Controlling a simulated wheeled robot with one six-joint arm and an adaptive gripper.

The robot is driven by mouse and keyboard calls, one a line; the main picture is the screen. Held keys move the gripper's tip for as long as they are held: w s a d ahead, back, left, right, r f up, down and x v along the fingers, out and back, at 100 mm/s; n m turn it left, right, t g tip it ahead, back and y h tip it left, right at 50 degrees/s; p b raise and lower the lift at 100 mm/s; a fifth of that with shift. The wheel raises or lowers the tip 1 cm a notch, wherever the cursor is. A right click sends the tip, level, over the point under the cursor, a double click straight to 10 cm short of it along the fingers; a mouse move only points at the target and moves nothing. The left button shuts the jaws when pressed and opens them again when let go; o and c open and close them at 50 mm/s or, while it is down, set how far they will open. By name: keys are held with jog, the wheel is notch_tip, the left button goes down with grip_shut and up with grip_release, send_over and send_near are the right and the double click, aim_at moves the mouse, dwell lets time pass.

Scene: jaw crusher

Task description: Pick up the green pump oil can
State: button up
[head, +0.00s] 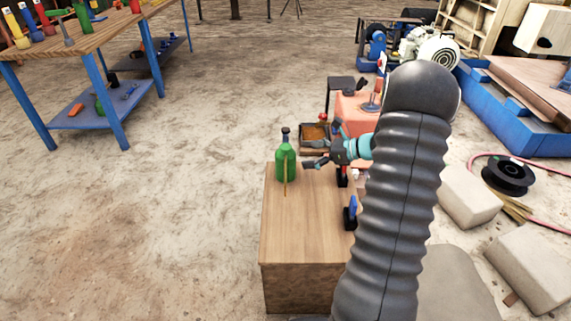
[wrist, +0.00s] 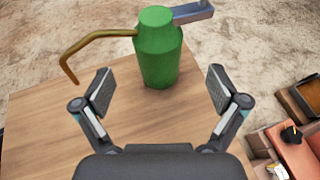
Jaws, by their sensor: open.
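The green pump oil can (head: 285,164) stands upright near the far left part of a wooden block table (head: 298,230). Its thin brass-coloured spout hangs toward the front in the head view. In the wrist view the can (wrist: 158,55) stands just beyond my fingertips, centred between them, with its curved spout to the left and a grey lever to the right. My gripper (head: 318,151) is right of the can in the head view, with its fingers apart and pointing toward it. In the wrist view my gripper (wrist: 160,92) is open and empty.
A blue-handled item (head: 351,212) stands on the table's right side, partly hidden by my arm. A small bin (head: 315,138) and a salmon-coloured stand (head: 355,112) are behind. A workbench (head: 85,35) with bottles is at upper left. The floor left of the table is clear.

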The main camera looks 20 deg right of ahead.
aim_at(283, 145)
jog(key=shift+b+x, duration=0.35)
jog(key=shift+x, duration=4)
jog(key=shift+s+a+r, duration=0.1)
jog(key=shift+a+r, duration=0.05)
jog(key=shift+r, duration=0.05)
jog(key=c, duration=1.5)
jog(key=shift+c, duration=0.2)
jog(key=shift+r, duration=0.55)
notch_tip(283, 145, up, 3)
jog(key=shift+r+p, duration=0.2)
jog(key=shift+p, duration=0.2)
jog(key=w+d+r+p, duration=0.1)
jog(key=w+d+r, duration=0.5)
jog(key=d, duration=0.3)
jog(key=shift+w+d+r, duration=0.15)
jog(key=shift+w+r, duration=0.1)
jog(key=shift+w, duration=0.25)
